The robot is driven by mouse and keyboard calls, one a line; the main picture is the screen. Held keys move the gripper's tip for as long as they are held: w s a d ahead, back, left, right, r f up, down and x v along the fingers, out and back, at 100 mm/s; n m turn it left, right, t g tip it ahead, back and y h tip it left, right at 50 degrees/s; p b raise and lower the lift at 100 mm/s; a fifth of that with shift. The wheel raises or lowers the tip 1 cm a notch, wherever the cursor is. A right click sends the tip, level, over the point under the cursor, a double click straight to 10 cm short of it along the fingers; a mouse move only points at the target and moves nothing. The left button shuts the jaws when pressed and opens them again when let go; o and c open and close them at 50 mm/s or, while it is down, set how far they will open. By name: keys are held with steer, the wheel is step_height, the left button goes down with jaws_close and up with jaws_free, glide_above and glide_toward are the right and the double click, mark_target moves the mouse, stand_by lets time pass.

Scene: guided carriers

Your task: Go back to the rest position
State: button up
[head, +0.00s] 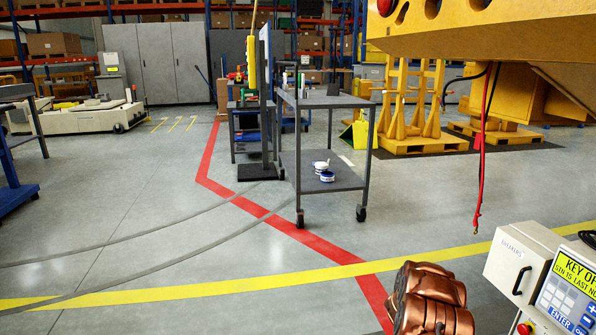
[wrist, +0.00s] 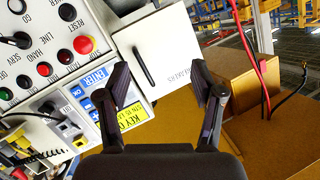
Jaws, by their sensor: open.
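My gripper (wrist: 160,78) shows in the wrist view with its two dark fingers spread apart and nothing held between them. Behind the fingers is a white breaker box (wrist: 178,45) with a dark handle. To the left is a control panel (wrist: 45,50) with green, black and red buttons. A small yellow display (wrist: 130,117) shows beside the left finger. My gripper does not show in the head view. The breaker box (head: 518,262) and the display (head: 577,272) stand at the lower right there.
A grey wheeled cart (head: 325,102) stands mid-floor in the head view, with small containers (head: 323,170) on its lower shelf. A yellow machine part (head: 490,35) overhangs the upper right. A red cable (head: 482,150) hangs below it. The floor at left centre is clear.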

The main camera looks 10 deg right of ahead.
steer(key=w+a+r+n+t+y+p, duration=0.35)
steer(key=w+a+r+p, duration=0.2)
steer(key=a+r, duration=0.5)
steer(key=w+a+r+n+t+y+p, duration=0.2)
steer(key=w+a+r+y+p, duration=0.3)
steer(key=a+r, duration=0.6)
steer(key=s+a+r+n+y+p, duration=0.2)
steer(key=a+r+n+y+p, duration=0.1)
steer(key=a+r, duration=0.55)
steer(key=s+a+r+n+y+p, duration=0.35)
steer(key=a+r, duration=0.25)
steer(key=a, duration=0.5)
steer(key=s+a+r+n+g+y+p, duration=0.1)
steer(key=s+a+r+n+g+p, duration=0.15)
steer(key=s+a+r+p, duration=0.55)
steer(key=s+a+r+n+g+y+p, duration=0.15)
steer(key=s+a+r+g, duration=0.35)
steer(key=s, duration=0.6)
steer(key=s+d+r+n+g+h+p, duration=0.1)
steer(key=s+r+p, duration=0.2)
steer(key=s, duration=0.6)
steer(key=s+d+r+n+g+h+p, duration=0.1)
steer(key=s+r+p, duration=0.2)
steer(key=s, duration=0.6)
steer(key=s+d+r+n+g+h+p, duration=0.1)
steer(key=s+r+p, duration=0.2)
steer(key=s, duration=0.6)
step_height(320, 180, up, 3)
steer(key=shift+s+d+f+n+g+p, duration=0.15)
steer(key=shift+n+g+p, duration=0.15)
